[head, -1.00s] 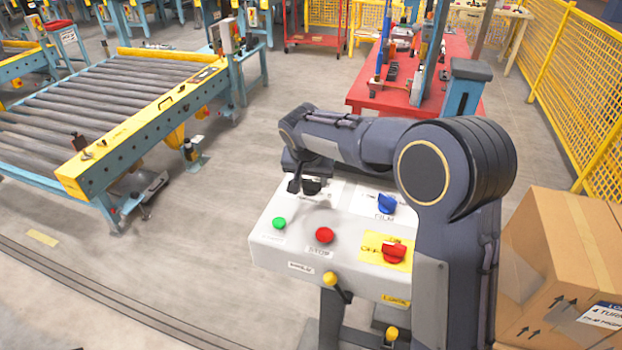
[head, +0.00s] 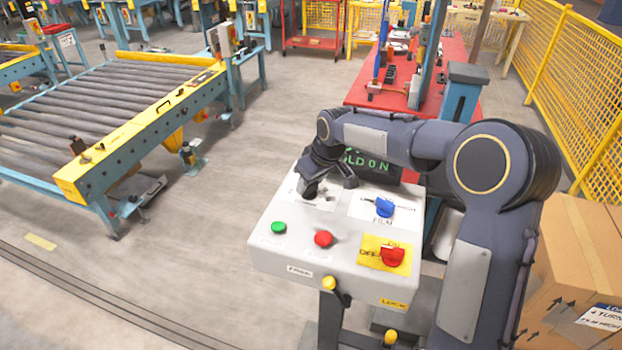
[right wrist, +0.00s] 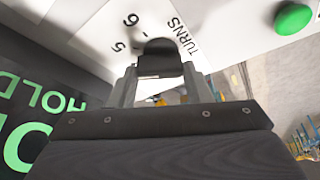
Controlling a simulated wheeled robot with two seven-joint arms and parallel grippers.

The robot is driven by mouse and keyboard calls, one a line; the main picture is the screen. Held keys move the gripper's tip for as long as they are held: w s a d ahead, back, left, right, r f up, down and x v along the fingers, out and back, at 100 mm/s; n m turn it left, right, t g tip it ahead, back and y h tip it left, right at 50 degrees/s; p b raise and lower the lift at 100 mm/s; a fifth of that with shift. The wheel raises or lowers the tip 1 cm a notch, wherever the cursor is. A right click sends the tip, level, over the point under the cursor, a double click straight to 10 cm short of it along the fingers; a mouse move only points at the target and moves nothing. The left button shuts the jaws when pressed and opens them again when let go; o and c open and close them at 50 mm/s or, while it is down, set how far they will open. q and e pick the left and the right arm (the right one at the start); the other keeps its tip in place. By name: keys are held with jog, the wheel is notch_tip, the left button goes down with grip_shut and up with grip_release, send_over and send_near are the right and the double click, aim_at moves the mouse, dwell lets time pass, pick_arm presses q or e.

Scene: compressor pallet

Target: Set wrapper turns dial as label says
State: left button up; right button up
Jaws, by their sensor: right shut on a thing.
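The turns dial is a black knob (right wrist: 158,62) on a white plate printed TURNS, with 5 and 6 beside it in the right wrist view. My right gripper (right wrist: 158,78) is shut on this knob, one finger on each side. In the head view my right gripper (head: 325,184) is at the back left of the white control box (head: 290,255). The knob's pointer and the other numbers are hidden or unclear. A label (head: 603,318) on the carton at right reads 4 TURNS, with a film line below. My left gripper is out of view.
The box carries a green button (head: 278,228), a red button (head: 323,238), a blue FILM knob (head: 384,207) and a red switch (head: 392,257) on yellow. A dark display (head: 370,163) with green text stands behind. The carton (head: 570,250) is at right; a roller conveyor (head: 110,95) at left.

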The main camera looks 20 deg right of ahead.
aim_at(323, 197)
jog(key=n, duration=0.2)
jog(key=n+g+y+p, duration=0.1)
jog(key=n, duration=0.2)
jog(key=shift+w+d+n+g+y+p, duration=0.1)
jog(key=shift+n+g+y+p, duration=0.2)
dwell(0.5)
jog(key=o, duration=1)
jog(key=b+v, duration=0.1)
jog(key=v, duration=0.6)
jog(key=shift+d+r, duration=0.15)
jog(key=shift+r, duration=0.2)
